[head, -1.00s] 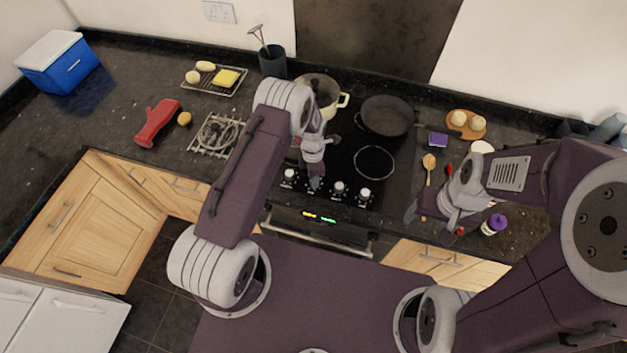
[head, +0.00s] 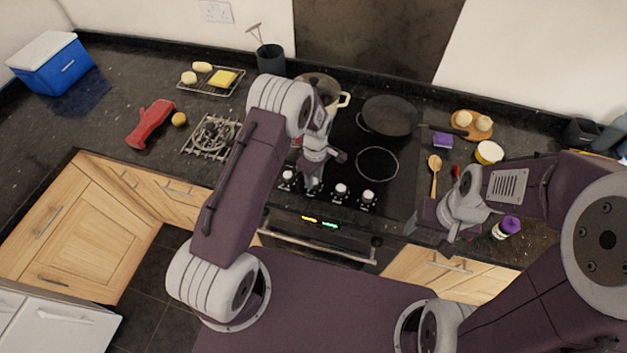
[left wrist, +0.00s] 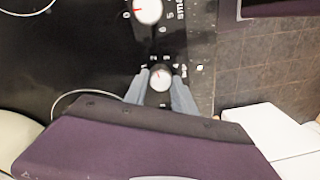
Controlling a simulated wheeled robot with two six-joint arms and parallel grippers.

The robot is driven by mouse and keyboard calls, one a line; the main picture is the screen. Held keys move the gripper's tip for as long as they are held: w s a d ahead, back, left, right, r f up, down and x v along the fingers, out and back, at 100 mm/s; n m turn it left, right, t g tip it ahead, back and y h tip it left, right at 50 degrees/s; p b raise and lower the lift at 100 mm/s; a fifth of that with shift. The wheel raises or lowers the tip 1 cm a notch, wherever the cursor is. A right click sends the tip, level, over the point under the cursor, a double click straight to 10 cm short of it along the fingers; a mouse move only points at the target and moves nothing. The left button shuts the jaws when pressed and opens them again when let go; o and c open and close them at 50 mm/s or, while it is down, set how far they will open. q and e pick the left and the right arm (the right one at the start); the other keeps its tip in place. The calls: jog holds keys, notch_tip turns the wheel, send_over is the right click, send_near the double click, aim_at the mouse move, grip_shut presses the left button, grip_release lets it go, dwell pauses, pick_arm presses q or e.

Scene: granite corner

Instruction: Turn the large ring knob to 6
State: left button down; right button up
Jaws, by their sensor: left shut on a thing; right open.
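A row of white-capped knobs runs along the front of the black hob (head: 345,165). My left gripper (head: 312,187) is down at this row and hides one knob in the head view. In the left wrist view its fingers (left wrist: 160,88) are shut on a knob (left wrist: 161,79), one on each side. A neighbouring knob (left wrist: 148,10) shows 0, 5, 6 and part of the word "small". Two other knobs (head: 340,191) stand to the right. My right gripper (head: 428,217) is open and empty at the right front counter edge.
A lidded pot (head: 320,84) and a frying pan (head: 389,115) stand at the back of the hob; the front right ring (head: 377,163) is bare. A wooden spoon (head: 435,172) and a purple-lidded jar (head: 507,228) are near my right arm. The oven handle (head: 318,245) runs below.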

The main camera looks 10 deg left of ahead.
pick_arm(q)
jog(key=m+b, duration=0.1)
jog(key=m, duration=0.2)
jog(key=shift+w+m, duration=0.15)
jog(key=shift+m, duration=0.25)
jog(key=m+b, duration=0.1)
jog(key=m, duration=0.2)
jog(key=shift+d+m, duration=0.1)
jog(key=shift+m, duration=0.2)
jog(key=m, duration=0.3)
jog(key=shift+r+m+t+b, duration=0.1)
jog(key=shift+m+t+b, duration=0.2)
jog(key=shift+m, duration=0.1)
jog(key=m, duration=0.4)
jog(key=shift+d, duration=0.1)
jog(key=m, duration=0.9)
jog(key=shift+m+t, duration=0.3)
jog(key=m, duration=0.3)
jog(key=shift+m, duration=2.4)
